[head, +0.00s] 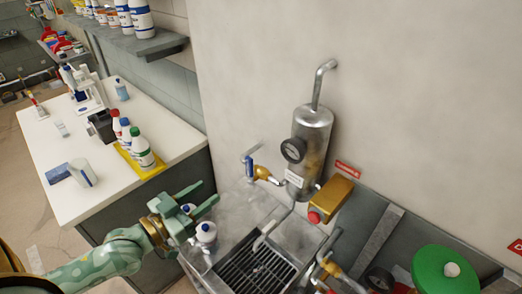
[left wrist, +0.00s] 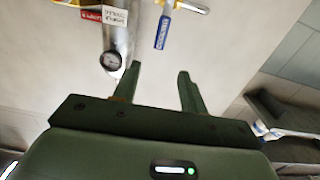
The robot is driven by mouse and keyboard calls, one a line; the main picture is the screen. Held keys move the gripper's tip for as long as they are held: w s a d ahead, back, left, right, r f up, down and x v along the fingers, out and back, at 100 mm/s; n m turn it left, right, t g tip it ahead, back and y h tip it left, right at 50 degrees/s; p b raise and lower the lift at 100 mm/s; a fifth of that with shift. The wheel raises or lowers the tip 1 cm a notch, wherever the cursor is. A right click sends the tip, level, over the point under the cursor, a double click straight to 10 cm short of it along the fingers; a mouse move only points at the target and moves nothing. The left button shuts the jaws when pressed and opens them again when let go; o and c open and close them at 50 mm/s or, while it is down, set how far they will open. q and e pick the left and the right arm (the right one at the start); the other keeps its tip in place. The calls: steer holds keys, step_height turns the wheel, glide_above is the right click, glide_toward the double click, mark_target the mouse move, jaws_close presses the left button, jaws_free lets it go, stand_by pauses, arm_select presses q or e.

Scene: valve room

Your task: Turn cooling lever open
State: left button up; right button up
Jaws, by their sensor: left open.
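A lever with a blue handle (head: 249,168) sits on a brass valve (head: 263,173) at the wall, left of a steel cylinder. I take it for the cooling lever; its label is too small to read in the head view. In the left wrist view the blue handle (left wrist: 162,32) shows beyond the fingertips, near the top. My left gripper (head: 211,191) is open and empty, left of and below the lever and apart from it. In the left wrist view its two fingers (left wrist: 158,76) stand apart with only wall between them. My right gripper is not in view.
The steel cylinder (head: 312,135) carries a round gauge (head: 293,150). A brass box with a red knob (head: 314,217) is right of it. A sink with a grate (head: 257,270) lies below. White bottles (head: 206,233) stand near my gripper. A bench (head: 185,135) is at left.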

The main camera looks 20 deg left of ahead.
mark_target(247, 163)
arm_select(q)
steer(key=x, duration=1.5)
steer(key=shift+w+d, duration=0.15)
steer(key=shift+w, duration=0.1)
jaws_close()
